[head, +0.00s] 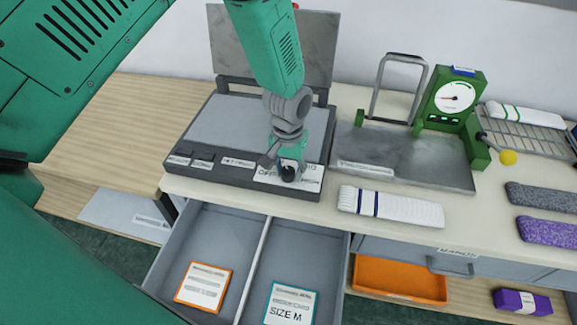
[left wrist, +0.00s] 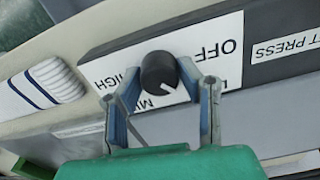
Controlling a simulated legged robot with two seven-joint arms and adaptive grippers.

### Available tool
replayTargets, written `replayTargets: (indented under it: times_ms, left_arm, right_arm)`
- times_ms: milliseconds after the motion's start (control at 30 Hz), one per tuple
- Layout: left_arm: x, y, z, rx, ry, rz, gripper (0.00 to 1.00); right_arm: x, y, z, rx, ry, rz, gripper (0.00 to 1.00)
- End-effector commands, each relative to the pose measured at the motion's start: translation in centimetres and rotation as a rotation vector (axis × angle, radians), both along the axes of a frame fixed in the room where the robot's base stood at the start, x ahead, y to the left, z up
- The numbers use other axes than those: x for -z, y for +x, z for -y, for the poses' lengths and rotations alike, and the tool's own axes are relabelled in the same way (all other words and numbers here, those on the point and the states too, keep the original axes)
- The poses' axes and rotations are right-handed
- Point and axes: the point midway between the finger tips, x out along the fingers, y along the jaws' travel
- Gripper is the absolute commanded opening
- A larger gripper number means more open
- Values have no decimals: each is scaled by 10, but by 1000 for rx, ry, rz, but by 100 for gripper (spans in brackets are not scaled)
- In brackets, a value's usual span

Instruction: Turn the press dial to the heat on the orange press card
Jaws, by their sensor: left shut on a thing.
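The press dial (left wrist: 157,70) is a black knob with a white pointer mark on a white label plate (left wrist: 204,52). OFF and HIGH can be read; an L and an M are partly hidden by my fingers. In the left wrist view the mark points to the lower right, between the L and the M. My left gripper (left wrist: 160,80) is shut on the dial, a finger on each side. In the head view the gripper (head: 286,163) covers much of the plate. The orange press card (head: 204,286) lies in the open drawer's left compartment; its text is too small to read.
The press (head: 250,124) stands with its lid (head: 290,45) raised. The open drawer (head: 208,235) also holds a teal-edged SIZE M card (head: 290,306). A white striped knit roll (head: 391,207) lies right of the press, near a green gauge (head: 454,98). An orange tray (head: 398,280) sits below.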

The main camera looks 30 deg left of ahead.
Motion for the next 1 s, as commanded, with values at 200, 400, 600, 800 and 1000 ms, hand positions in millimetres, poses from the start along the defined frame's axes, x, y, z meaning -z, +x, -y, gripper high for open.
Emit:
replayTargets:
  times_ms: [200,400,600,800,1000]
  left_arm:
    - [3,-4,1,98,-1,-11,3]
    - [4,-5,1,141,0,-12,3]
    - [4,-6,1,151,0,-14,3]
    - [5,-7,1,150,-1,-16,3]
    - [4,-6,1,149,0,-13,52]
  right_arm:
    - [-4,0,0,0,0,0,40]
    - [-5,0,0,0,0,0,40]
    - [-5,0,0,0,0,0,40]
    - [-5,0,0,0,0,0,40]
    - [-5,0,0,0,0,0,40]
